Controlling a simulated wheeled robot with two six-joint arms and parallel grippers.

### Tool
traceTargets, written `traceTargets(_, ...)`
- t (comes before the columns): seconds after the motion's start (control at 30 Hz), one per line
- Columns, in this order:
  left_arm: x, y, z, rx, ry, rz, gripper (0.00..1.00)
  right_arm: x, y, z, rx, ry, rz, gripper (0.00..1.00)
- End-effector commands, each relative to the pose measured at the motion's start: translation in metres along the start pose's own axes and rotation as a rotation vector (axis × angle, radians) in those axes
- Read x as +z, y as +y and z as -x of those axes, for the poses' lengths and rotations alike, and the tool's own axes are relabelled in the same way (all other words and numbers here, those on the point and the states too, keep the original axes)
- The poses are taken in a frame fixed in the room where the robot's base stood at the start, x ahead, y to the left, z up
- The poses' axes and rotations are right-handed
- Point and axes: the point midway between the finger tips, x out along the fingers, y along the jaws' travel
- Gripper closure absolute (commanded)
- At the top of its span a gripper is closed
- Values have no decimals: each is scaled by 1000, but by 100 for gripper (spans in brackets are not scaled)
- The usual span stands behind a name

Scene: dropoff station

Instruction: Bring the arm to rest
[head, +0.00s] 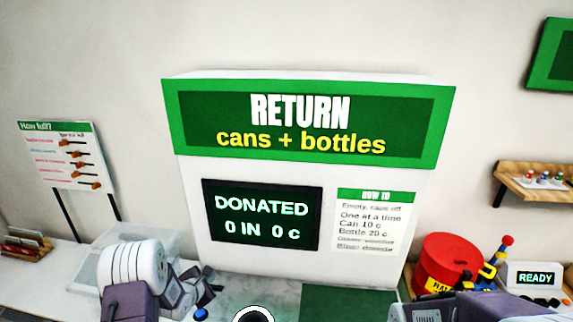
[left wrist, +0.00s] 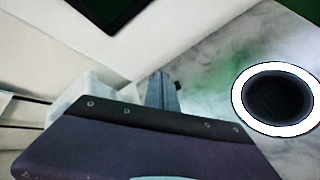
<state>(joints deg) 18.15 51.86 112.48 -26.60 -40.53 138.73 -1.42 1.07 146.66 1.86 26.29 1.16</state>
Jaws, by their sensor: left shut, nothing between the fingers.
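My left arm comes in at the lower left of the head view. Its left gripper (head: 205,288) is shut and empty, above the pale counter in front of the return machine (head: 310,170). In the left wrist view the gripper's fingers (left wrist: 164,92) show close together beyond the dark wrist body, with nothing between them. A white-ringed round opening (left wrist: 278,98) lies to their right; its top edge also shows at the bottom of the head view (head: 253,309). Part of my right arm shows at the bottom right of the head view, but its gripper cannot be seen.
A clear box (head: 110,248) stands behind my left arm. A red drum (head: 447,262) and a small box reading READY (head: 535,277) stand at the right. The screen (head: 262,218) reads DONATED 0 IN 0 c. A "How full?" sign (head: 62,155) stands at the left.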

Motion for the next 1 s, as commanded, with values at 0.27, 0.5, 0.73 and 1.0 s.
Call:
traceTargets(0.27, 49, -93, 48, -86, 35, -628, 100, 15, 3, -142, 0, -1, 0, 31)
traceTargets(0.5, -23, -206, 146, -611, -19, -1478, 100, 16, 3, -152, 0, 0, 0, 31)
traceTargets(0.73, -59, -258, 194, -946, -353, -1937, 100, 16, 3, -151, 0, 0, 0, 31)
traceTargets(1.0, -60, -259, 196, -956, -420, -2038, 100, 16, 3, -151, 0, -1, 0, 31)
